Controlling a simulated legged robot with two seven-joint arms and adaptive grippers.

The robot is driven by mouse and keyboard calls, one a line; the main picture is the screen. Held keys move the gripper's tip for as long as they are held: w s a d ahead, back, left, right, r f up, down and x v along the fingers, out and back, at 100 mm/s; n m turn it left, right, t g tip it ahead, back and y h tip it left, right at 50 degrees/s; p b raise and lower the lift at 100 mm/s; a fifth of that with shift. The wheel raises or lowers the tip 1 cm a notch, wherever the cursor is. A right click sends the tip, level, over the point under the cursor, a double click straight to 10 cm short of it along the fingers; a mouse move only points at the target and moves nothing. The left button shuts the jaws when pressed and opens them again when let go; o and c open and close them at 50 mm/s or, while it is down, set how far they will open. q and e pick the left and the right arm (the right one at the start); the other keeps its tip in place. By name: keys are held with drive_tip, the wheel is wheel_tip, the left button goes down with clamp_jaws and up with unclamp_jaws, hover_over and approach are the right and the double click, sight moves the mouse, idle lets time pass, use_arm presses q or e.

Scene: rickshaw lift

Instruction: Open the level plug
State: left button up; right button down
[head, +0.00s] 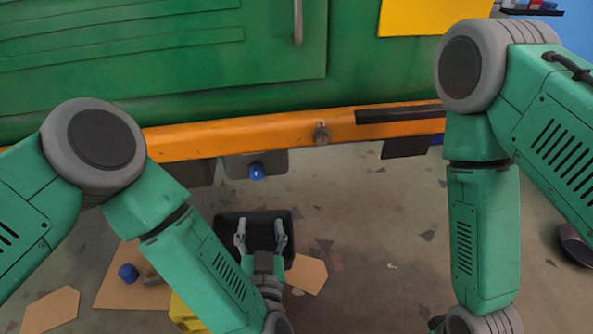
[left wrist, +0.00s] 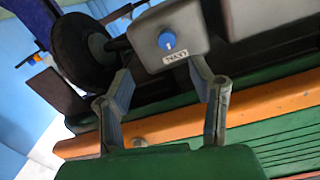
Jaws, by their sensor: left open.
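The blue level plug (head: 256,171) sits on a grey housing (head: 276,162) under the orange beam of the green vehicle. In the left wrist view, the blue plug (left wrist: 167,41) is on the housing's face, above a small white label (left wrist: 175,57). My left gripper (head: 261,234) is open and empty, below the plug in the head view. In the left wrist view, my left gripper's fingers (left wrist: 160,76) stand on either side, with the plug beyond them and not touched. My right gripper is outside the head view, below its bottom edge.
A black tray (head: 228,220) lies on the floor behind my left gripper. Cardboard pieces (head: 309,275) lie around it, one with another blue cap (head: 128,272). The orange beam (head: 230,137) carries a round knob (head: 322,136). A dark bowl (head: 576,245) is at far right.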

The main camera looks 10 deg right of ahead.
sight(256, 177)
use_arm(q)
drive_tip(key=shift+n+y, duration=0.3)
drive_tip(key=w+b, duration=0.1)
drive_tip(key=w, duration=0.3)
drive_tip(key=w+b, duration=0.2)
drive_tip(key=w, duration=0.3)
drive_tip(key=w+a+r+b, duration=0.1)
drive_tip(key=w, duration=0.4)
drive_tip(key=shift+w+a, duration=0.1)
drive_tip(key=shift+w+a+f, duration=0.1)
drive_tip(key=shift+a, duration=0.05)
drive_tip(key=shift+d, duration=0.75)
drive_tip(key=c, duration=0.4)
drive_tip(key=shift+d, duration=0.25)
clamp_jaws()
drive_tip(key=shift+a, duration=0.4)
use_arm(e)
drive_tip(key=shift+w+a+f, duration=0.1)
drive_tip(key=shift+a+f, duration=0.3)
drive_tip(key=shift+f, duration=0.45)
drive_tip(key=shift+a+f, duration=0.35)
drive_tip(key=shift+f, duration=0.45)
